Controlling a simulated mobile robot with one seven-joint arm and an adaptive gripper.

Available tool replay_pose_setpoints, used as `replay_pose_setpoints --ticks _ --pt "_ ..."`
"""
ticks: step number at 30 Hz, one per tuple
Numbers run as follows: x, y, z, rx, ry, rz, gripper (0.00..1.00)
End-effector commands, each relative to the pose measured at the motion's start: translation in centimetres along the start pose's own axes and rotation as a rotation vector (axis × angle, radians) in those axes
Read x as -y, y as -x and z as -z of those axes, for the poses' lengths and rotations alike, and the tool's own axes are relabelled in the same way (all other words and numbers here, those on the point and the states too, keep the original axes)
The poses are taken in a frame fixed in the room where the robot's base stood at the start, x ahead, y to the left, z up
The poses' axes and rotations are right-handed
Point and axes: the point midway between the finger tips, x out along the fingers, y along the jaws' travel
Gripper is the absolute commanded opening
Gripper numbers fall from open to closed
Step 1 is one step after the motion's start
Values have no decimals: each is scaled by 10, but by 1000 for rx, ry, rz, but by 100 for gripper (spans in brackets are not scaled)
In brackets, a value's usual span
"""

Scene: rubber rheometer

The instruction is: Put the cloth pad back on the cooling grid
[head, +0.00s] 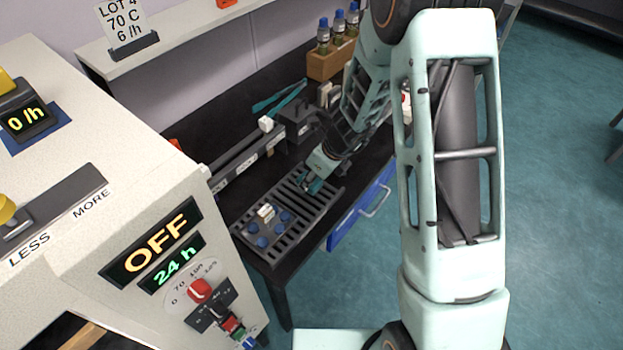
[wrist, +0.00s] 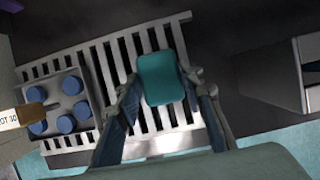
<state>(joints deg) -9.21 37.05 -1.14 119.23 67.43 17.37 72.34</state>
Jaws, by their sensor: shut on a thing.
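The cloth pad (wrist: 161,78) is a teal rounded block in the wrist view. My gripper (wrist: 160,92) is shut on it, with one finger on each side. The pad is over the slats of the cooling grid (wrist: 117,58); I cannot tell whether it touches them. In the head view, the cooling grid (head: 328,199) lies on the dark bench, and my gripper (head: 311,186) is at its back right part. The pad is small and partly hidden by my gripper there.
A grey block with several blue knobs (head: 262,241) stands on the grid's left part, with a small pale piece on it. A blue drawer front (head: 350,222) with a handle is below the bench edge. The large machine with the OFF display (head: 155,243) stands at left.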

Motion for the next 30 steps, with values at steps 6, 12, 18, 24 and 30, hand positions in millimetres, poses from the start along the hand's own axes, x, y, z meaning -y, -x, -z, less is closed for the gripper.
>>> replay_pose_setpoints --ticks 6,12,18,24,30 --pt "0 -3 1 0 0 0 37" --pt "0 -2 1 -1 1 -1 53" --pt "0 -2 1 -1 1 -1 53" --pt "0 13 -1 0 4 1 53" --pt "0 56 -2 2 3 2 53"
